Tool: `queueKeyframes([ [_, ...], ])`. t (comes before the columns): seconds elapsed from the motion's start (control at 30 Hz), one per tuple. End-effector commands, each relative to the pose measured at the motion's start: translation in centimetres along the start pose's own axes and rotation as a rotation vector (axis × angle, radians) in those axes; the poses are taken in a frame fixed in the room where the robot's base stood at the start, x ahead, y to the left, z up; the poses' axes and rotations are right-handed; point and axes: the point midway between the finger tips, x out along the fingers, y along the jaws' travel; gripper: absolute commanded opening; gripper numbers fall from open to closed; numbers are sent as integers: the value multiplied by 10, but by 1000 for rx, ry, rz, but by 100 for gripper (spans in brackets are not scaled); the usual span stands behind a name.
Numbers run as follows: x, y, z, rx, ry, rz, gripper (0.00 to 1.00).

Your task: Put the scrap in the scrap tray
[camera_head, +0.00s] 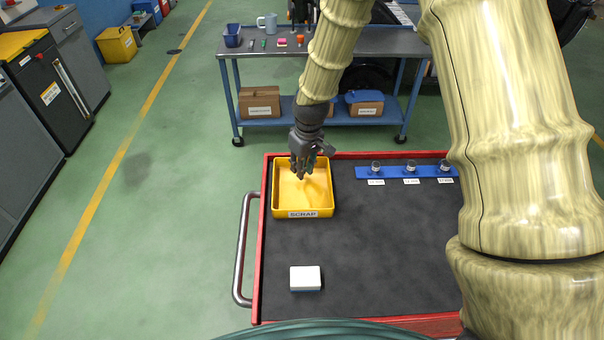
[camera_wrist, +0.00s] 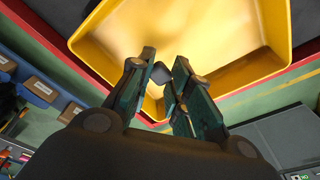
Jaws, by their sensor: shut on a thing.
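The scrap tray (camera_head: 316,212) is a yellow open tray labelled SCRAP at the back left of the red cart's dark top. My gripper (camera_head: 301,175) points down over the tray. In the wrist view my gripper (camera_wrist: 160,72) is shut on a small dark grey piece (camera_wrist: 161,73), which looks like the scrap, between its fingertips. The tray's yellow floor shows beyond it. I cannot tell how high the piece is above the floor. In the head view the piece is hidden by the fingers.
A blue rack (camera_head: 393,172) with 3 small round parts and white labels lies along the cart's back edge. A white box (camera_head: 305,278) sits in front of the tray. The cart's middle (camera_head: 370,235) is clear. A workbench (camera_head: 340,42) stands behind.

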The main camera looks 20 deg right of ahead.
Motion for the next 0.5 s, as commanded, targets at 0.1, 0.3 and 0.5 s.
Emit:
queueKeyframes([
  [0.1,8,0,2,0,-2,-1,11],
  [0.3,29,-1,4,-1,-3,-1,11],
  [0.5,39,0,5,-1,0,0,11],
])
